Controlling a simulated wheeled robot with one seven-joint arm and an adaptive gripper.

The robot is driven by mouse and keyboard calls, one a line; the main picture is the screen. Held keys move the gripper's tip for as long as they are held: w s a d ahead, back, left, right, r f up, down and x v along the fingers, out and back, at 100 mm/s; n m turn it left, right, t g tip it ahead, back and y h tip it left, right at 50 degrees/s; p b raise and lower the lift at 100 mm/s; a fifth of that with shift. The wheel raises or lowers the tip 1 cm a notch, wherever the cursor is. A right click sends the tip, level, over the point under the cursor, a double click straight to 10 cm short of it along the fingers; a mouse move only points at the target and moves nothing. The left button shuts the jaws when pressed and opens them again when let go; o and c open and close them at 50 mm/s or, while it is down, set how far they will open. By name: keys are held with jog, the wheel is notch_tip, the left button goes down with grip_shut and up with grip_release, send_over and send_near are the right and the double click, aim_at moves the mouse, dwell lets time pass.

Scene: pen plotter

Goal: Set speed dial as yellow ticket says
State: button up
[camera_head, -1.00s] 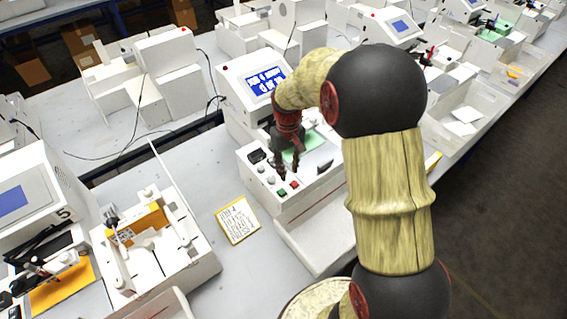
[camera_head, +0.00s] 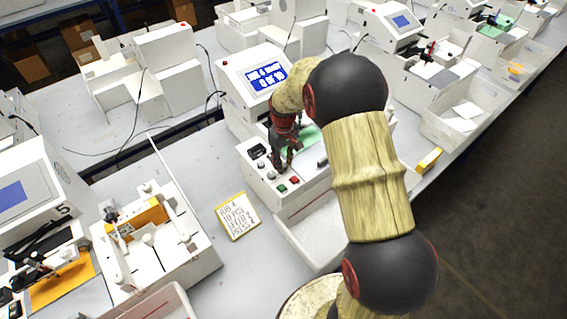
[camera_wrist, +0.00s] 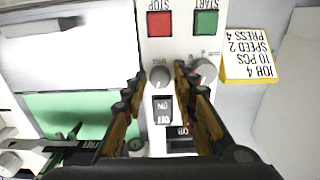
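The yellow-edged ticket (camera_head: 238,216) lies on the table left of the plotter; in the wrist view (camera_wrist: 249,54) it reads upside down "JOB 4, 10 PCS, SPEED 2, PRESS 4". The plotter's control panel (camera_head: 262,180) has two grey dials. In the wrist view one dial (camera_wrist: 160,76) sits between my fingertips, and the other dial (camera_wrist: 206,71) is just right of my right finger. Their small labels and settings are too blurred to read. My gripper (camera_wrist: 160,78) is open, its fingers on either side of the first dial with small gaps; it also shows over the panel (camera_head: 281,167).
A red STOP button (camera_wrist: 160,24), a green START button (camera_wrist: 207,22) and an ON/OFF switch (camera_wrist: 163,110) are close to the dials. The plotter's blue screen (camera_head: 266,77) stands behind. A white tray (camera_head: 310,240) is in front. Another machine (camera_head: 190,265) stands left.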

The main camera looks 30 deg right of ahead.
jog(key=shift+f, duration=0.1)
jog(key=shift+c, duration=0.8)
grip_shut()
jog(key=n, duration=0.4)
jog(key=shift+p, duration=0.35)
jog(key=n, duration=0.4)
jog(key=shift+n, duration=0.3)
jog(key=shift+o, duration=0.8)
grip_release()
